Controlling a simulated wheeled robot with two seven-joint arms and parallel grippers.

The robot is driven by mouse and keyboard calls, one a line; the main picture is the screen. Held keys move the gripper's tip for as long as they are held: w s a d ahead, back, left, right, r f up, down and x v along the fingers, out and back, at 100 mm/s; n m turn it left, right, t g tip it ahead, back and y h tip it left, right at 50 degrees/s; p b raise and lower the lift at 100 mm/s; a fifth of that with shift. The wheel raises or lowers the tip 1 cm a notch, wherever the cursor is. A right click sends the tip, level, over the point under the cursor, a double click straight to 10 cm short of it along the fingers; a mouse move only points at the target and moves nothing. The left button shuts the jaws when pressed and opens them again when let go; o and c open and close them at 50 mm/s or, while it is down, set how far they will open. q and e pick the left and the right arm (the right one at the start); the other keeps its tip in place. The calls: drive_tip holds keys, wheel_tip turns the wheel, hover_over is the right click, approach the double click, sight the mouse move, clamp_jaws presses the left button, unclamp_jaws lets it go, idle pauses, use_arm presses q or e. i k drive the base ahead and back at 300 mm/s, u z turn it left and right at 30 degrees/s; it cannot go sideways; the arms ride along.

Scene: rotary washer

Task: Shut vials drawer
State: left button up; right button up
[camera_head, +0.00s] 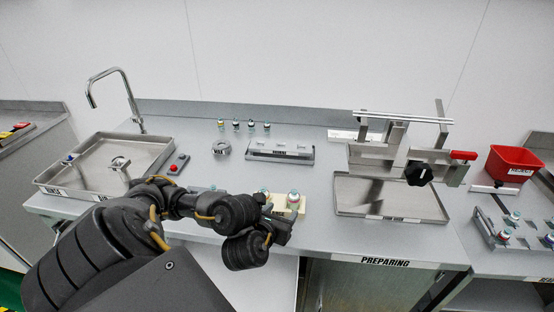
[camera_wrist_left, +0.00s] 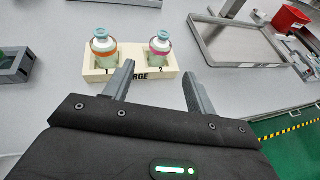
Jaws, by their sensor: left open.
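My left gripper (camera_head: 280,222) is over the front edge of the counter, just in front of a cream vial holder. In the left wrist view the gripper (camera_wrist_left: 158,72) has its fingers apart with nothing between them. The cream holder (camera_wrist_left: 130,78) carries two vials, one with an orange band (camera_wrist_left: 104,46) and one with a pink band (camera_wrist_left: 160,46). A pale panel (camera_head: 262,285) shows below the counter edge, partly behind my left arm. I cannot tell whether it is the vials drawer or how far it is open. My right gripper is not in view.
A steel sink tray (camera_head: 75,190) with a tap stands left. A rack (camera_head: 280,152) and several small vials are at the back. A shallow tray (camera_head: 390,212) under a clamp frame is right of the gripper. A red bin (camera_head: 512,163) stands far right. The counter centre is mostly clear.

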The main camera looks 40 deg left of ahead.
sight(272, 286)
drive_tip(key=k, duration=2)
